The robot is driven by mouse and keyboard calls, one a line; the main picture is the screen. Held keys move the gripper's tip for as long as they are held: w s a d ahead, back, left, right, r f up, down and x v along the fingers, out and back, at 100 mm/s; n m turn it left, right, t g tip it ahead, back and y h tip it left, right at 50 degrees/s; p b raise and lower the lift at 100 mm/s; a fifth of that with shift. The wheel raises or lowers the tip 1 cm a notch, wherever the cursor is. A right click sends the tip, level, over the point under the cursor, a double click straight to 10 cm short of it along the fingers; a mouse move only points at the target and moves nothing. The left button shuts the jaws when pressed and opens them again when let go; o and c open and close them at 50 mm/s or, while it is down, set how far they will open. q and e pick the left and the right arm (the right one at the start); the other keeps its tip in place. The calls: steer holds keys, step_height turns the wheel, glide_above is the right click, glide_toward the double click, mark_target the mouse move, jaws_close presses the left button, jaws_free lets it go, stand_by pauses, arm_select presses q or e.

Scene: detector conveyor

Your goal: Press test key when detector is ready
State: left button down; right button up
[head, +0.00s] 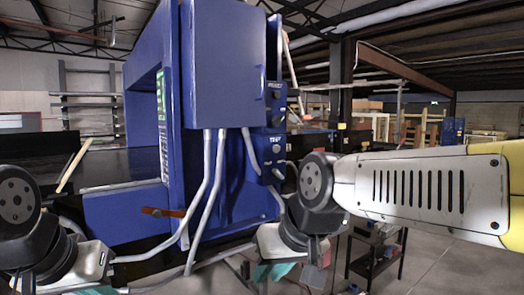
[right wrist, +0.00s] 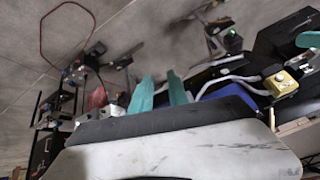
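The blue detector machine (head: 222,65) stands at the centre of the head view. A strip of its green-lit display (head: 161,95) shows at a steep angle, too small to read. A narrow blue control panel (head: 270,158) on its right side carries small round keys and labels too blurred to read surely. My right gripper (head: 274,271) is low, below and apart from the panel. In the right wrist view its teal fingers (right wrist: 160,78) stand apart with nothing between them. My left gripper (head: 94,291) is at the bottom edge, mostly cut off.
Grey conduits (head: 207,195) run down the machine's front. An orange-red handle (head: 163,212) sticks out low on it. A dark cart (head: 375,255) with small items stands to the right. Open concrete floor (head: 440,262) lies beyond it.

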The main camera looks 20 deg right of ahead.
jaws_close()
stand_by(1.4)
